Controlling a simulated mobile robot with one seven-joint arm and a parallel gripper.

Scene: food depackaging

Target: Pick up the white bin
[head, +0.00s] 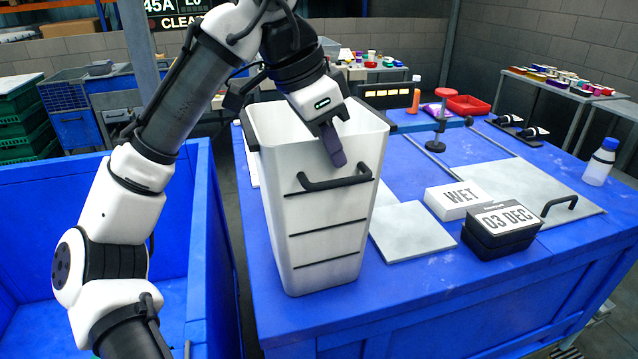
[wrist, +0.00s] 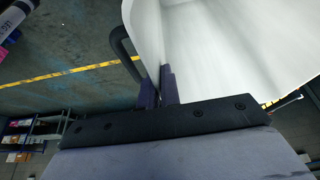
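The tall white bin (head: 325,225) appears to stand upright on the left end of the blue table (head: 430,285). It is open at the top, with a dark handle (head: 334,181) on its front wall. My gripper (head: 333,148) reaches down to the front rim above this handle. One purple finger lies outside the wall; the other is hidden behind it in the head view. In the wrist view, the fingers (wrist: 158,90) are close together with the white wall (wrist: 150,40) between them. The handle (wrist: 124,50) shows left of the fingers there.
Right of the bin are a grey plate (head: 410,232), a WET block (head: 455,200), a dark 03 DEC block (head: 503,222) and a white bottle (head: 600,163). A blue-walled container (head: 205,250) stands left, across a narrow gap. A red tray (head: 468,104) lies at the back.

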